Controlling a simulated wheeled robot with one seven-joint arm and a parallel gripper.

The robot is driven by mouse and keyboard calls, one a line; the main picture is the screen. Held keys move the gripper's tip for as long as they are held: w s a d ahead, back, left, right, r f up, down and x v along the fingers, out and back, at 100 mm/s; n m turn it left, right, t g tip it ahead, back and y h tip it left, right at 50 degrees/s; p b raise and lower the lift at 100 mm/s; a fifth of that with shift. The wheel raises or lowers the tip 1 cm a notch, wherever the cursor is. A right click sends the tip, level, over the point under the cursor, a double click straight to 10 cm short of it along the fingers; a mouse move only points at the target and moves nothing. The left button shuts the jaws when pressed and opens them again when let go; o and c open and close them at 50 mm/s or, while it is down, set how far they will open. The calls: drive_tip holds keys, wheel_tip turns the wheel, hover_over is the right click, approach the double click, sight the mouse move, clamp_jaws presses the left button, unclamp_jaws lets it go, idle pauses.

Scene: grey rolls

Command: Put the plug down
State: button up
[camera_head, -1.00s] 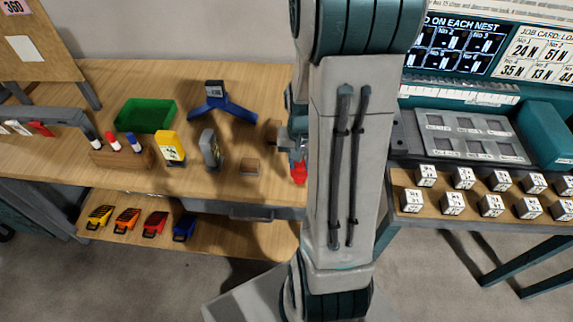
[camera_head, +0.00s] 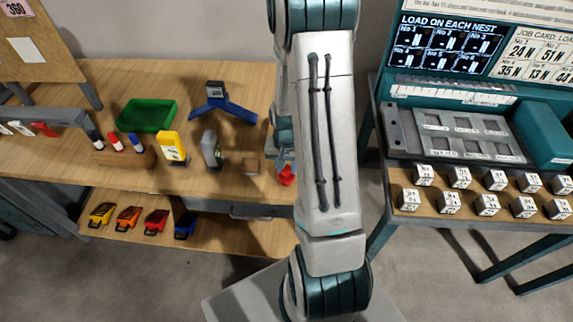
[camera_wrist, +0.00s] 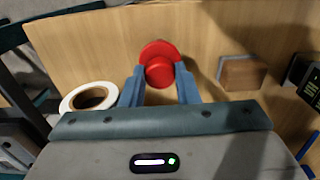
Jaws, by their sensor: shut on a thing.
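The red plug (camera_wrist: 160,60) is round, with a wider disc behind a smaller one. In the wrist view it sits between the two blue fingertips of my gripper (camera_wrist: 160,72), which is shut on it. In the head view the plug (camera_head: 287,174) shows as a small red piece near the front edge of the wooden bench (camera_head: 240,85), just right of a small wooden block (camera_head: 250,165). My arm hides most of my gripper there. I cannot tell whether the plug touches the bench top.
In the wrist view a white roll (camera_wrist: 72,101) lies left of my gripper, and the wooden block (camera_wrist: 241,73) stands to the right. A yellow box (camera_head: 172,147), a grey device (camera_head: 211,149), a green tray (camera_head: 146,115) and a blue stand (camera_head: 222,104) occupy the bench further left.

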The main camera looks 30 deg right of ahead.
drive_tip(key=o, duration=0.8)
drive_tip(key=shift+f, duration=0.1)
wheel_tip(320, 180, up, 12)
drive_tip(key=b, duration=0.1)
drive_tip(key=shift+s+a+r+n+t, duration=0.65)
drive_tip(key=shift+s+a+r+n, duration=0.5)
drive_tip(key=shift+s+a+r, duration=1.05)
drive_tip(key=shift+s+a+r+n+t, duration=0.6)
drive_tip(key=shift+s+a+r+n, duration=0.5)
drive_tip(key=shift+s+a+r, duration=1.1)
drive_tip(key=shift+s+a+r+n+t, duration=0.65)
drive_tip(key=shift+s+a+r+n, duration=0.5)
drive_tip(key=shift+s+a+r, duration=1.05)
drive_tip(key=shift+w+d+r, duration=0.25)
drive_tip(key=shift+d+r, duration=0.2)
drive_tip(key=shift+d, duration=0.2)
